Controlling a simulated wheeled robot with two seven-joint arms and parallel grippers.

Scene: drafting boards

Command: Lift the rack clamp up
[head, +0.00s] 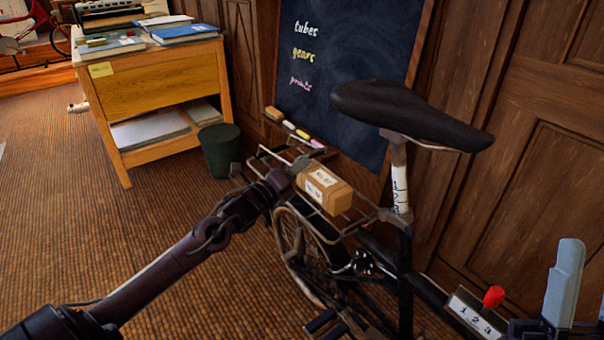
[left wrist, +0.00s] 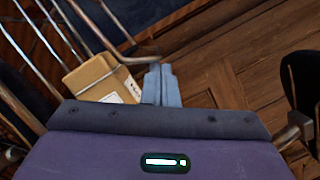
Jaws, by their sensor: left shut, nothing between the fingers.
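The bicycle's rear rack (head: 340,229) is a wire carrier behind the black saddle. A brown parcel (head: 328,190) with white labels sits on it and also shows in the left wrist view (left wrist: 97,78). A bent metal bar, apparently the rack clamp (left wrist: 138,60), runs by the parcel and ends close to my left fingertips. I cannot tell whether they touch it. My left gripper (head: 300,164) is shut and empty at the parcel's near left end; its fingers show together in the wrist view (left wrist: 161,84). My right gripper (head: 582,285) is at the lower right, fingers apart, partly cut off.
The black saddle (head: 410,115) rises right of the rack. A shifter box (head: 475,315) with a red knob is on the bicycle frame. A chalkboard (head: 345,75) leans behind. A green bin (head: 221,150) and a wooden desk (head: 155,85) stand left. The floor at left is clear.

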